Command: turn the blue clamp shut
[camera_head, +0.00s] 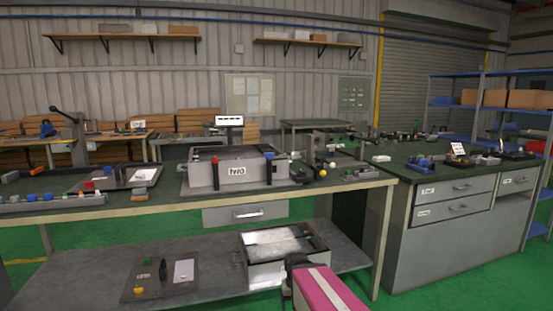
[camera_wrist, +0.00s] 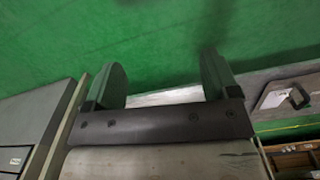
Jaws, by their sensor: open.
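A grey box-shaped unit (camera_head: 232,175) with a white label stands on the middle workbench in the head view. A small blue-topped upright part (camera_head: 268,156), which looks like the blue clamp, is at its front right. A similar red-topped part (camera_head: 215,161) is at its front left. Whether the blue one is turned open or shut is too small to tell. My gripper (camera_head: 296,262) is low in front of the bench, well below and apart from the unit. In the wrist view my gripper (camera_wrist: 162,86) has two dark fingers wide apart with nothing between them.
A drawer (camera_head: 246,214) hangs under the bench top (camera_head: 345,185). A grey drawer cabinet (camera_head: 440,235) stands at the right. Small loose parts lie right of the unit. Green floor is free in front.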

